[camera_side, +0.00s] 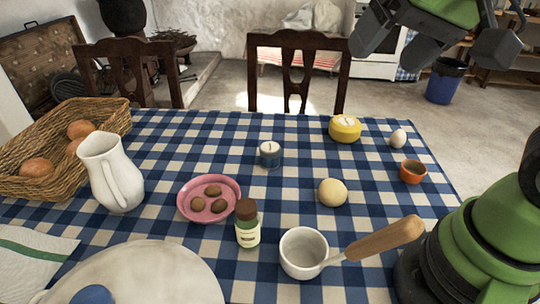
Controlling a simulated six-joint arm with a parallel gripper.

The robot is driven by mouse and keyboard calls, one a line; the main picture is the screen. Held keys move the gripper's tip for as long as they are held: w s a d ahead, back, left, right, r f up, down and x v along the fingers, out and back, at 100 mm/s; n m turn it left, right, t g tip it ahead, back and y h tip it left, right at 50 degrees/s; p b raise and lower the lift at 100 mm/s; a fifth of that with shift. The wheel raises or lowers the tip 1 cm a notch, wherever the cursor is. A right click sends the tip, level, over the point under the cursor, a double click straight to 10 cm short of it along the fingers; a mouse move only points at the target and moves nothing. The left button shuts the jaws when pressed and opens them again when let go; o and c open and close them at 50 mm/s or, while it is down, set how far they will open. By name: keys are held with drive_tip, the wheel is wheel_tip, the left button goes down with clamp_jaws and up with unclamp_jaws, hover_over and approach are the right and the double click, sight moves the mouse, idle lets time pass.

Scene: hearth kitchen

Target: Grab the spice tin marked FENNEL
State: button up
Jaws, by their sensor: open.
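A small green jar with a brown cap (247,222) and a pale label stands upright on the table, right of the pink plate. Its label is too small to read. A small dark tin with a white top (270,155) stands farther back, and a round yellow tin with a pale top (345,130) sits near the far edge. I cannot read FENNEL on any of them. My gripper (432,48) is open at the top right, high above the table's far right side, apart from everything. Its upper part is cut off by the frame.
A white saucepan (303,254) with a wooden handle stands close to the green jar. The pink plate (182,207) holds several brown pieces. A white jug (110,170) and wicker basket (25,183) stand left. A pale ball (332,192), egg (398,139) and orange cup (413,173) are right.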

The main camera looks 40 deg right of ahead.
drive_tip(key=w+f+m+g+h, duration=0.15)
drive_tip(key=w+f, duration=0.35)
drive_tip(key=w, duration=0.5)
drive_tip(key=h, duration=0.2)
approach(270, 147)
drive_tip(key=f, duration=0.2)
drive_tip(key=shift+m+g, duration=0.35)
drive_tip(key=shift+g, duration=0.1)
drive_tip(key=x, duration=0.4)
drive_tip(key=shift+w+d+f, duration=0.1)
drive_tip(key=shift+w+d, duration=0.3)
drive_tip(key=shift+d, duration=0.05)
drive_tip(key=x, duration=0.5)
drive_tip(key=shift+w+a+f, duration=0.1)
drive_tip(key=shift+w+f, duration=0.15)
drive_tip(key=shift+w, duration=0.15)
drive_tip(key=c, duration=1)
